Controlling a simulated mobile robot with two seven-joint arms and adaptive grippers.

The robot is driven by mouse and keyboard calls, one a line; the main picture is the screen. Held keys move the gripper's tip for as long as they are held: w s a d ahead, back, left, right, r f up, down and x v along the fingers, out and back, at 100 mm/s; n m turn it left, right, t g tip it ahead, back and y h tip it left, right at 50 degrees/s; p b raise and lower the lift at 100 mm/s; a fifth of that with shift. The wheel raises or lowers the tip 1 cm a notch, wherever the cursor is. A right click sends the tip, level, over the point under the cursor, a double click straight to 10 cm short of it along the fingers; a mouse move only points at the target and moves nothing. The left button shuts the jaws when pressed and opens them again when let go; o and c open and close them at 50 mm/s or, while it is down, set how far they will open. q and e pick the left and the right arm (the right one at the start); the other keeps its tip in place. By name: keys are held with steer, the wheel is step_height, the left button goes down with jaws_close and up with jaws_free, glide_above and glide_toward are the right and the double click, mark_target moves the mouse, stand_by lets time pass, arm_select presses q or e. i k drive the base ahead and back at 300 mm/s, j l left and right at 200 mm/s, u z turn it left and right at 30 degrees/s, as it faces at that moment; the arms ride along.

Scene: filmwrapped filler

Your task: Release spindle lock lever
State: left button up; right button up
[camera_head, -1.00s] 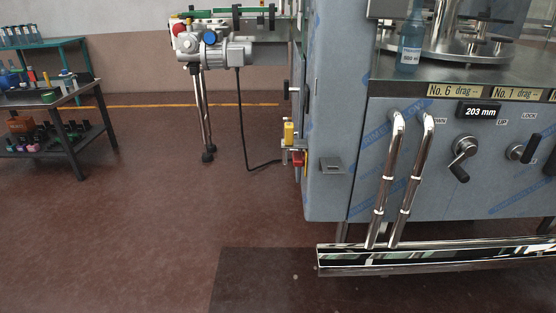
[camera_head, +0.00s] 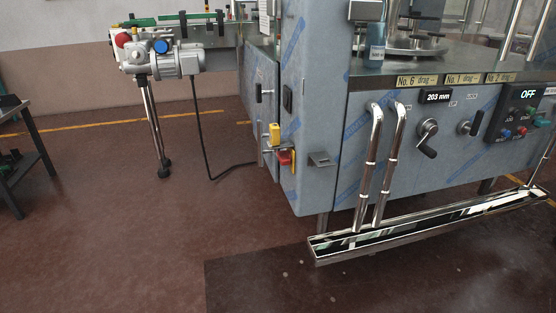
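The front panel of the film-wrapped filling machine (camera_head: 345,190) fills the right half of the view. A dark lever (camera_head: 476,123) sits on a plate under small labels too small to read now; one read LOCK earlier. It slants up to the right. Left of it is a crank handle (camera_head: 428,138) with a dark grip, under a display (camera_head: 437,97) reading 203 mm. Neither of my grippers is in view.
Two chrome pipes (camera_head: 372,165) run down the panel into a long drip tray (camera_head: 330,247) sticking out low in front. A control panel (camera_head: 520,118) reads OFF at right. A red-and-yellow switch (camera_head: 285,157) is on the left side. Floor (camera_head: 110,240) at left is clear.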

mark_target(473, 131)
steer(key=i+l+z, duration=0.1)
steer(key=i+l, duration=0.2)
steer(key=i, duration=0.15)
steer(key=i+l, duration=0.3)
steer(key=i, duration=0.2)
steer(key=i+l+z, duration=0.15)
steer(key=i, duration=0.3)
steer(key=l, duration=0.1)
